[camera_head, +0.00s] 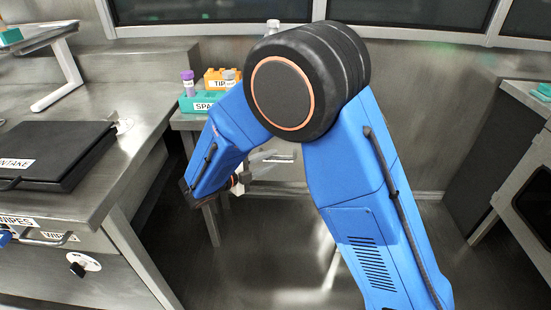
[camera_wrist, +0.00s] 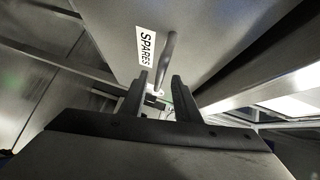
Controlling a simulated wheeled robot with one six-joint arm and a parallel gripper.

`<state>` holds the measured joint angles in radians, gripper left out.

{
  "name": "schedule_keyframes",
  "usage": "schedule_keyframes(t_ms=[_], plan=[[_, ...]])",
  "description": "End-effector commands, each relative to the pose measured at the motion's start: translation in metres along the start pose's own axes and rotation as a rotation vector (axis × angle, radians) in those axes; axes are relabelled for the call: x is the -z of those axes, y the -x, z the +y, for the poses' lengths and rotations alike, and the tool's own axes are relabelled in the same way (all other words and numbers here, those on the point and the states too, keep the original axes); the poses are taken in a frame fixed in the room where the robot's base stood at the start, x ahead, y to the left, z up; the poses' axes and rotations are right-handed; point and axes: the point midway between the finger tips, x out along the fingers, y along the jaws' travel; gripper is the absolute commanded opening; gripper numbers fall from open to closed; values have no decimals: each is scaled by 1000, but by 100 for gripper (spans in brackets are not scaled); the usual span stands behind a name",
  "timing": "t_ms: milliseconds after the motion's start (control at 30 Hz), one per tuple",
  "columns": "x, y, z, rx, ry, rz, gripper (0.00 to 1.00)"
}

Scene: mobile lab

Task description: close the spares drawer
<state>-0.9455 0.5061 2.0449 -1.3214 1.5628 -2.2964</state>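The spares drawer front (camera_wrist: 215,45) shows in the wrist view as a grey panel with a white SPARES label (camera_wrist: 146,47) and a dark bar handle (camera_wrist: 168,55). My gripper (camera_wrist: 160,82) is open, its two dark fingers apart. The near end of the handle appears between the fingertips in the picture. I cannot tell whether either finger touches it. How far the drawer stands out cannot be told. In the head view my blue arm hides most of that area, and the drawer front cannot be made out there.
A teal rack (camera_head: 203,101) and an orange TIP rack (camera_head: 215,77) stand on the bench behind my arm. At left are a bench with a black INTAKE case (camera_head: 50,150) and a WIPES drawer (camera_head: 55,240). Open floor (camera_head: 270,245) shows below my arm.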

Motion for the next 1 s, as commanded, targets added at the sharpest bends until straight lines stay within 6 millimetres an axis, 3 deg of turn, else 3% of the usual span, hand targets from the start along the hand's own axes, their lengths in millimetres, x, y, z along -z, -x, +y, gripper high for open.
schedule_keyframes(t_ms=[300,600,800,1000], plan=[[-1,66,0,0,-1,-3,29],[-1,117,0,0,0,-2,29],[-1,133,1,0,1,-1,29],[0,136,0,0,1,0,29]])
